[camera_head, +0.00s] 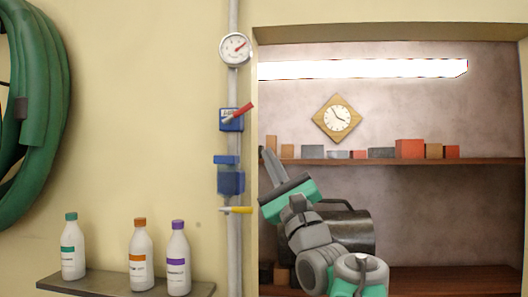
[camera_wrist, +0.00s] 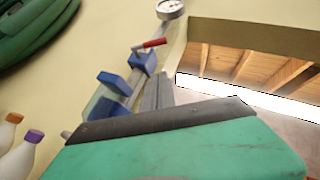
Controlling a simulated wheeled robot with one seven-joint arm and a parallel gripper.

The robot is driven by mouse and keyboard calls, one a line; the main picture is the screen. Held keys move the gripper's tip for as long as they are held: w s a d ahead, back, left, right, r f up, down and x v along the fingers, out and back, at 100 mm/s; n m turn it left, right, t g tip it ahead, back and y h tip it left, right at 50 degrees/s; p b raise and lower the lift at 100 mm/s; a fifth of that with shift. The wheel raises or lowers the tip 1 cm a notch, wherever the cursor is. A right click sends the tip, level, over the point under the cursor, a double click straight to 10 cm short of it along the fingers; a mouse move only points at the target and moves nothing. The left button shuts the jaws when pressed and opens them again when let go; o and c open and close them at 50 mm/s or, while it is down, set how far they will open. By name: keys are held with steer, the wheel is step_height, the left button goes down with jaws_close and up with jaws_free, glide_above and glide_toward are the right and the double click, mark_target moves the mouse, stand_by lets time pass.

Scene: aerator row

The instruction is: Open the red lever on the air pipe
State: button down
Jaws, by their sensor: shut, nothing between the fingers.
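The air pipe (camera_head: 233,265) runs up the wall. The red lever (camera_head: 242,110) sits on a blue valve body (camera_head: 231,124) on the pipe and slants up to the right. In the wrist view, the red lever (camera_wrist: 153,44) shows ahead of the fingers, above its blue body (camera_wrist: 146,62). My gripper (camera_head: 267,152) is shut and empty, to the right of the pipe and below the red lever, apart from it. In the wrist view, the shut grey fingers (camera_wrist: 158,92) point up toward the valve, with a gap between.
Below on the pipe are a blue unit (camera_head: 230,181) and a yellow lever (camera_head: 237,210); above is a gauge (camera_head: 235,48). Right is a recess with a block-filled shelf (camera_head: 490,161) and a clock (camera_head: 337,118). Several bottles stand on a small shelf (camera_head: 75,284) at lower left; a green hose (camera_head: 45,90) hangs above.

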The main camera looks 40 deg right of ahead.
mark_target(238, 113)
steer(key=a+r+p+x, duration=0.1)
steer(key=p+x, duration=0.3)
steer(key=x, duration=0.6)
steer(key=shift+s+a+p, duration=0.35)
steer(key=shift+a, duration=0.25)
